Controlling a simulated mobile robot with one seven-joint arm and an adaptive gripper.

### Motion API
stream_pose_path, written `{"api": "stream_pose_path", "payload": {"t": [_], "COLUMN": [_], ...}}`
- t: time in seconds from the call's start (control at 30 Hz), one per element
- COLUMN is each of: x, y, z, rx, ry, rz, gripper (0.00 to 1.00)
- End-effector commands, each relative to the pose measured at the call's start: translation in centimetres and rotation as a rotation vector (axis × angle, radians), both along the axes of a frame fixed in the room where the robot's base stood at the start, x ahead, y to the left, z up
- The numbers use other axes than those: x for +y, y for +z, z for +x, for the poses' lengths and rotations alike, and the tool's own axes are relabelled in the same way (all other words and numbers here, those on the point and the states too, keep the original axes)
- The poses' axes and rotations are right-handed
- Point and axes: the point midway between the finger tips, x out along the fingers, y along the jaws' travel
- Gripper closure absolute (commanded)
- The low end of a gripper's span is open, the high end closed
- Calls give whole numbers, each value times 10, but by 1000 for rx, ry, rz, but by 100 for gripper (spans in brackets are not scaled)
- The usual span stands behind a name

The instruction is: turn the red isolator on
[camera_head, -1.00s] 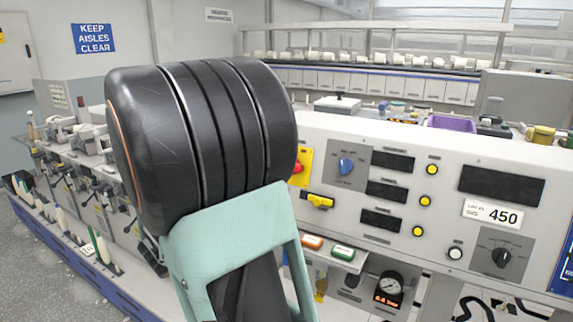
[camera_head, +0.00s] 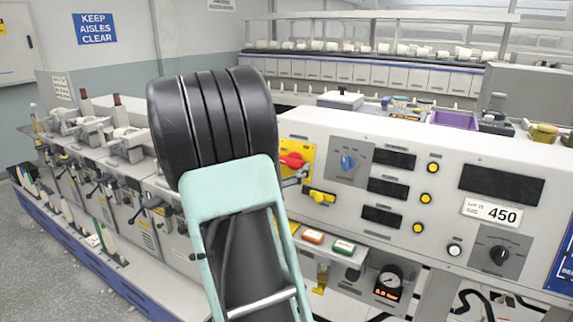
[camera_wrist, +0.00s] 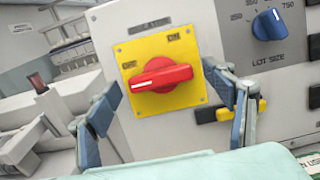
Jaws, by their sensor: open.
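The red isolator (camera_wrist: 160,76) is a rotary handle on a yellow plate (camera_wrist: 195,55) marked OFF at left and ON at upper right. Its white mark is at the left end, on the OFF side. My gripper (camera_wrist: 168,88) is open, with one finger at each side of the plate in the wrist view. The handle sits between the fingers in the picture, and I see no contact. In the head view the red isolator (camera_head: 292,160) shows just right of my arm, which hides part of its plate. Most of my gripper is hidden there.
A blue knob (camera_head: 348,162) and a yellow switch (camera_head: 318,196) are close to the isolator on the same panel. An orange button (camera_head: 313,237) and a green button (camera_head: 344,247) lie below. A purple tray (camera_head: 455,119) stands on top.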

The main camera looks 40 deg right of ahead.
Motion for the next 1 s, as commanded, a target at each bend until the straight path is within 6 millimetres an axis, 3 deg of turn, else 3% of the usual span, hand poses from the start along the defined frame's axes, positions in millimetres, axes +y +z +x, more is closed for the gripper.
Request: {"api": "stream_pose_path", "payload": {"t": [0.13, 0.5, 1.0], "x": [0, 0, 1], "y": [0, 0, -5], "z": [0, 0, 1], "rx": [0, 0, -134], "ry": [0, -1, -34], "rz": [0, 0, 37], "gripper": [25, 65, 66]}}
